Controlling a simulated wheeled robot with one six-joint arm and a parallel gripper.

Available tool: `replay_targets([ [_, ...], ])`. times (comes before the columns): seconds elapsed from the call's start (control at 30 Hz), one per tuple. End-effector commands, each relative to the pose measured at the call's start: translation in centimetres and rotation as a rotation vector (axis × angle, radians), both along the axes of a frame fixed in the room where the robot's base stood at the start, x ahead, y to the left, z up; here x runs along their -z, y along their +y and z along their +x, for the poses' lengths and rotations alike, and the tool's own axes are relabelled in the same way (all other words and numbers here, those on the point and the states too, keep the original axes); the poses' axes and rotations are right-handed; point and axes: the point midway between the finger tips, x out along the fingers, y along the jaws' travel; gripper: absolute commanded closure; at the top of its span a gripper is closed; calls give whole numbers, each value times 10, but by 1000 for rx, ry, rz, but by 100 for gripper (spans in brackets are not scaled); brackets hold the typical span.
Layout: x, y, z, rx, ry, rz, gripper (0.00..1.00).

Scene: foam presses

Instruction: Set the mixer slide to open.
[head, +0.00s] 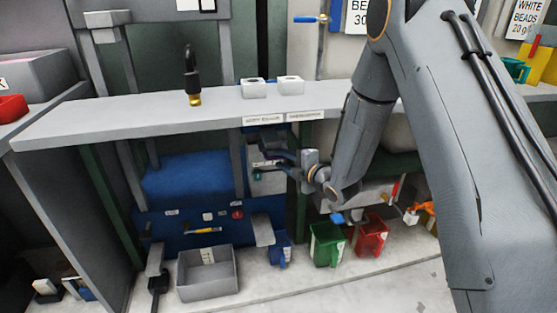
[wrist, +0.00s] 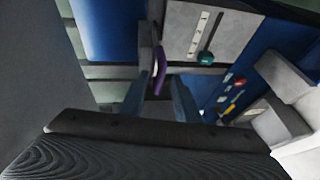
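The mixer slide seems to be the teal knob (wrist: 205,57) on a grey panel (wrist: 235,38) in the wrist view. The knob sits at the lower end of a dark slot, beside a pale strip with marks. In the head view the panel (head: 266,184) is under the bench, with the teal knob (head: 258,176) near its left edge, partly hidden by my gripper. My gripper (wrist: 158,98) has its fingers apart, with nothing held between them. In the head view my gripper (head: 272,157) is in front of the panel. The knob is right of the fingers in the wrist view.
A purple bar (wrist: 160,72) shows beyond the fingers. The bench top (head: 170,116) overhangs the panel. A blue machine (head: 185,180) is to the left. A grey bin (head: 208,279), a green bin (head: 326,245) and a red bin (head: 371,237) stand below.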

Motion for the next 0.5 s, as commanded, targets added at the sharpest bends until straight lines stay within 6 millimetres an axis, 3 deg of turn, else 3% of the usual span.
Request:
replay_targets([
  [0.2, 5, 14, 18, 1, 1, -1, 71],
  [0.5, 5, 16, 21, 1, 2, 1, 71],
])
